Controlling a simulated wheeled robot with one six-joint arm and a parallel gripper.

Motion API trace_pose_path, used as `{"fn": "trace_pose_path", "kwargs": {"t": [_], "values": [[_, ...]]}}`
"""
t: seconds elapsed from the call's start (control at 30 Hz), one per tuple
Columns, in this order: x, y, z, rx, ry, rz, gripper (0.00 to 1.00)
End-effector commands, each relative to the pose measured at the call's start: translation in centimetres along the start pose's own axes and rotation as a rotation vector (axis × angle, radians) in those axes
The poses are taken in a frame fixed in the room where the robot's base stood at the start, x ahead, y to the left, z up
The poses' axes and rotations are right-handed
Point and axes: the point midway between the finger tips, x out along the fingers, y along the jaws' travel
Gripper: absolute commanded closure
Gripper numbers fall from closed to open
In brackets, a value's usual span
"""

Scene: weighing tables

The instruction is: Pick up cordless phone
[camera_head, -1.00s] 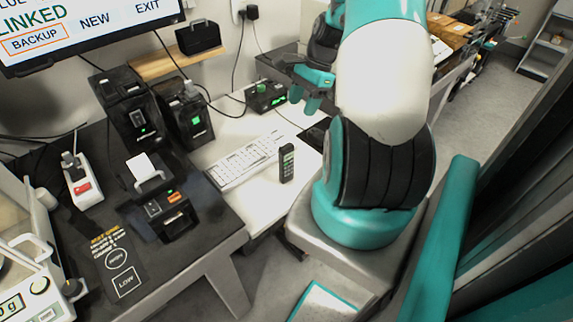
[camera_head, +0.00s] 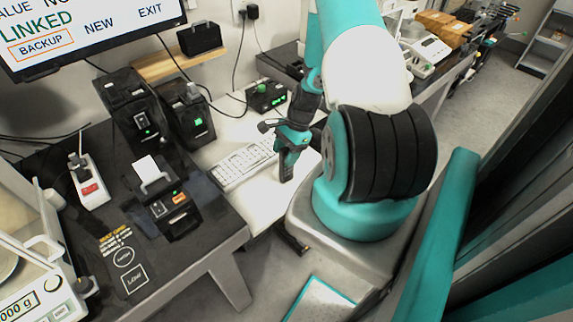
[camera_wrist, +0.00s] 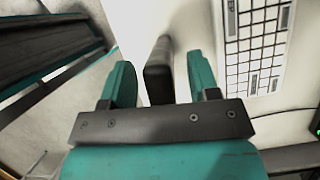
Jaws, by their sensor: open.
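The cordless phone (camera_head: 286,172) is dark and stands upright on the white table, partly hidden by my gripper in the head view. In the wrist view the phone (camera_wrist: 159,72) shows as a dark block between my two teal fingers, with a gap on each side. My gripper (camera_head: 290,150) is open, directly above and around the phone's upper part in the head view. The wrist view shows its fingers (camera_wrist: 160,85) apart and not visibly touching the phone.
A white keyboard (camera_head: 243,163) lies just left of the phone. The white table (camera_head: 262,200) is bare in front. A black box with green lights (camera_head: 266,96) stands at the back. Label printers (camera_head: 165,205) are on the black table (camera_head: 205,240) to the left.

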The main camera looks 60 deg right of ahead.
Motion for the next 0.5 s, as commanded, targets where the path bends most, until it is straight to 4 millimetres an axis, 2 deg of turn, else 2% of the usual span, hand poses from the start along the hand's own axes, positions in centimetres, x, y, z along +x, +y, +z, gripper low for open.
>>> {"fn": "trace_pose_path", "kwargs": {"t": [0.13, 0.33, 0.5], "values": [[0.97, -0.01, 0.00, 0.000, 0.000, -0.001, 0.45], [1.04, -0.03, -0.02, 0.000, 0.000, -0.001, 0.45], [1.02, -0.03, -0.02, 0.000, 0.000, -0.001, 0.84]]}}
